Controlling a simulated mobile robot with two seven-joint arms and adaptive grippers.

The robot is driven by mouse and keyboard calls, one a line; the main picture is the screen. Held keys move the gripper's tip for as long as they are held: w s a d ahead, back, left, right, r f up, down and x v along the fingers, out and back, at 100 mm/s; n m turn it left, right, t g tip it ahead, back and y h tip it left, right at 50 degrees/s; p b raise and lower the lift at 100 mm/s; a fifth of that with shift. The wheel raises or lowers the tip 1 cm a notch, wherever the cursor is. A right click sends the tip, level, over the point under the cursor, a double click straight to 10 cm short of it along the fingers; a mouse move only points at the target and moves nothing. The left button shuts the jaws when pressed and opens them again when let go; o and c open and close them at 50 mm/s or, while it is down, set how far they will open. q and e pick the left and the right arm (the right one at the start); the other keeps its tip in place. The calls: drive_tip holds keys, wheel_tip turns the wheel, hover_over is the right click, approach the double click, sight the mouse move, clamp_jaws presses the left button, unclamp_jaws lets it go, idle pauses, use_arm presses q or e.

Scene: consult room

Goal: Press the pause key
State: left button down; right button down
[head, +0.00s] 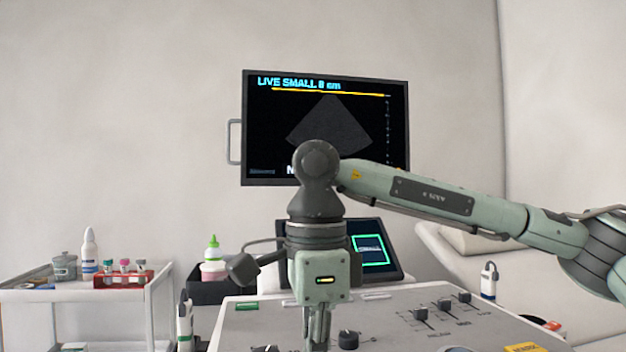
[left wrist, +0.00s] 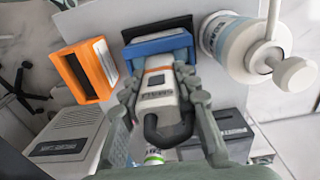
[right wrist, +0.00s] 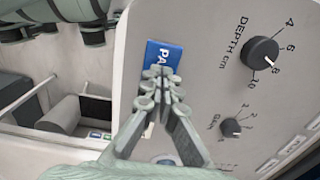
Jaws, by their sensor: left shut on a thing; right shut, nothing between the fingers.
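In the head view my right gripper (head: 318,335) points down at the console (head: 385,325). In the left wrist view my left gripper (left wrist: 160,85) is shut on a grey-white probe marked "SMALL" (left wrist: 158,95). The wall monitor (head: 325,125) reads "LIVE SMALL 8 cm".
A depth knob (right wrist: 259,52) and gain knob (right wrist: 230,127) lie right of the key. Sliders (head: 445,305) stand on the console. A trolley (head: 75,295) with bottles is at left. An orange holder (left wrist: 85,72) and a blue holder (left wrist: 158,46) are near the probe.

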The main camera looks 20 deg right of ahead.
use_arm(q)
drive_tip(key=shift+f, duration=0.35)
idle(2.0)
drive_tip(key=shift+s, duration=0.1)
use_arm(e)
drive_tip(key=shift+f, duration=0.9)
drive_tip(key=shift+r, duration=3.5)
drive_tip(key=shift+s, duration=0.1)
drive_tip(key=s+a+r, duration=0.1)
drive_tip(key=s+r, duration=0.5)
drive_tip(key=s, duration=0.1)
drive_tip(key=shift+s, duration=0.4)
drive_tip(key=shift+a, duration=0.1)
